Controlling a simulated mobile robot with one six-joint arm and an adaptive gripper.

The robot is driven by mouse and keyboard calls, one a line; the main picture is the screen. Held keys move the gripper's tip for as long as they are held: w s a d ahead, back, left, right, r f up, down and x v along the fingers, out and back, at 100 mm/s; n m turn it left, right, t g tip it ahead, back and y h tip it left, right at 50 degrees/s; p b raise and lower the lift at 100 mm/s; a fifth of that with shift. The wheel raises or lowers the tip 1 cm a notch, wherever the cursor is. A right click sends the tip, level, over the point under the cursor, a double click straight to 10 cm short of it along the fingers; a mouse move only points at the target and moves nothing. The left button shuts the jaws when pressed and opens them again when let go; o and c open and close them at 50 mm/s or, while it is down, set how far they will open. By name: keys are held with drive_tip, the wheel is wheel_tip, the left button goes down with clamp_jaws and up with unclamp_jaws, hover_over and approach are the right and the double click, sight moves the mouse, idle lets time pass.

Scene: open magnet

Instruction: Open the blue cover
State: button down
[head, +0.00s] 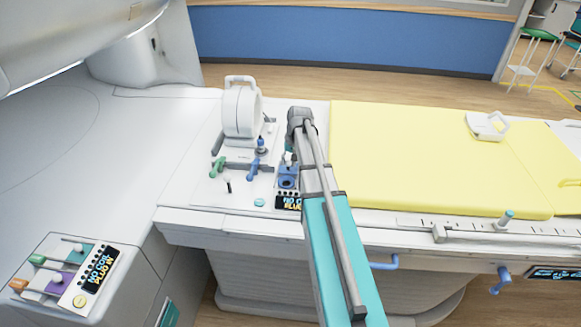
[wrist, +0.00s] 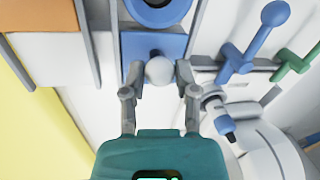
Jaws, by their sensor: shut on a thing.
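The blue cover (wrist: 142,46) is a flat blue plate between two grey rails, with a white ball knob (wrist: 158,72) at its near end. My gripper (wrist: 160,74) has its two grey fingers on either side of this knob and is shut on it. A blue part with a dark round socket (wrist: 157,12) shows just beyond the plate, cut off by the top edge. In the head view, the blue socket part (head: 288,181) sits left of my arm; my gripper is mostly hidden behind the arm there.
A blue lever (head: 253,168) and a green lever (head: 217,166) stand left of the cover. A white ring-shaped coil (head: 242,110) stands behind them. A lit display (head: 287,203) lies in front of the socket. A yellow mattress (head: 420,150) fills the right side.

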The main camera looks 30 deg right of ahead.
drive_tip(key=shift+c, duration=1.9)
unclamp_jaws()
